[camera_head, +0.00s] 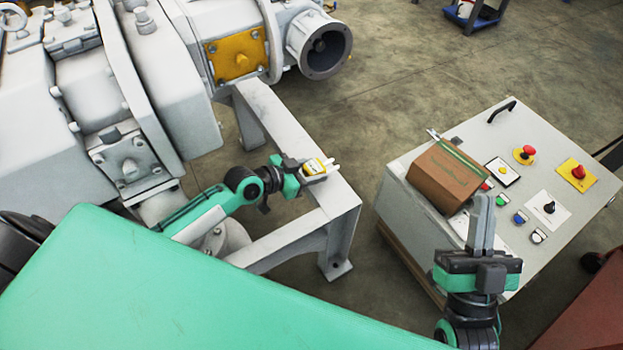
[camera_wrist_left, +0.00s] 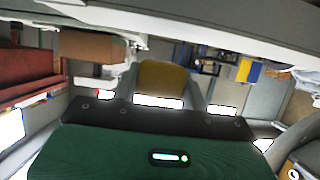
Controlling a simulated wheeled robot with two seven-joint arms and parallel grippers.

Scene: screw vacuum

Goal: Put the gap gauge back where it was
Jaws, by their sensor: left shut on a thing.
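The gap gauge (camera_head: 314,166), a small yellow and white piece, is between the fingers of my left gripper (camera_head: 322,169). My left gripper is shut on it, just over the grey stand's corner; I cannot tell whether the gauge touches the stand. In the left wrist view, a yellow piece that looks like the gauge (camera_wrist_left: 162,78) shows beyond the green gripper body. My right gripper (camera_head: 481,222) points up in front of the control panel. Its two fingers are together and nothing shows between them.
The grey machine stand (camera_head: 285,115) reaches below my left gripper. A brown box (camera_head: 446,178) lies on the sloping control panel (camera_head: 545,130), near its buttons and red knobs. The large grey machine (camera_head: 170,75) fills the upper left. Open floor (camera_head: 400,75) lies between machine and panel.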

